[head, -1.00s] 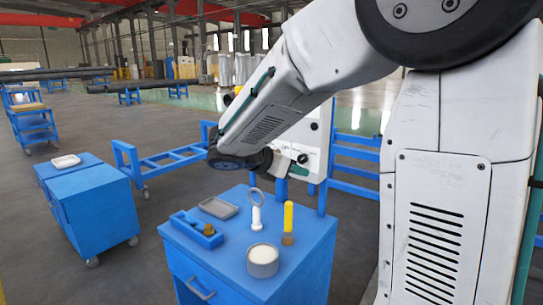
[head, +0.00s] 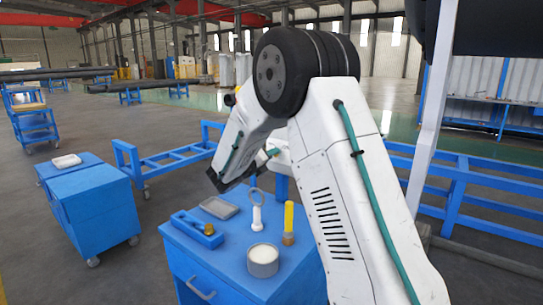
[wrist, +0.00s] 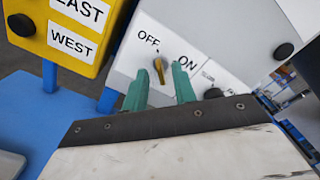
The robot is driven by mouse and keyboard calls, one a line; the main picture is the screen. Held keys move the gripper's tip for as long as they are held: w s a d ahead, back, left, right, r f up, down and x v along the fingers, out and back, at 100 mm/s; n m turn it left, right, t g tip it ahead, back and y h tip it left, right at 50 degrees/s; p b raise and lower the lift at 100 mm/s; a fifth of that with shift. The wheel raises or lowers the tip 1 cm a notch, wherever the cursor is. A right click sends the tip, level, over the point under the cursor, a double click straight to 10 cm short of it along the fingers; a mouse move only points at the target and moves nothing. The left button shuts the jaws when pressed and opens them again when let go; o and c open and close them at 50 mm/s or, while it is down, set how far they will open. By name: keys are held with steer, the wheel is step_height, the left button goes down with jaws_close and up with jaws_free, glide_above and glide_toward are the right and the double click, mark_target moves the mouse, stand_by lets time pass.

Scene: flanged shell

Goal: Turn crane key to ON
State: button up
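The crane key (wrist: 159,70) is a small yellow key knob on a light grey panel (wrist: 128,58) in the wrist view. Its upper end points toward the OFF label (wrist: 148,40); the ON label (wrist: 187,61) is to its right. My gripper (wrist: 160,74) has two green fingers, open, one on each side of the key in the picture. No contact with the key shows, and I cannot tell how far the tips are from it. In the head view my gripper (head: 272,154) is small beyond the cart, and my arm hides most of the panel.
A yellow box (wrist: 72,33) labelled EAST and WEST stands left of the panel, with black buttons. Another black knob (wrist: 213,93) sits lower right on the panel. A blue cart (head: 235,272) with a ring-topped white item (head: 257,213), yellow cylinder (head: 289,218) and pot (head: 262,262) stands below my arm.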

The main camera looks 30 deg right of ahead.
steer(key=shift+w+d, duration=0.15)
steer(key=shift+d, duration=0.35)
jaws_close()
steer(key=shift+m, duration=8.8)
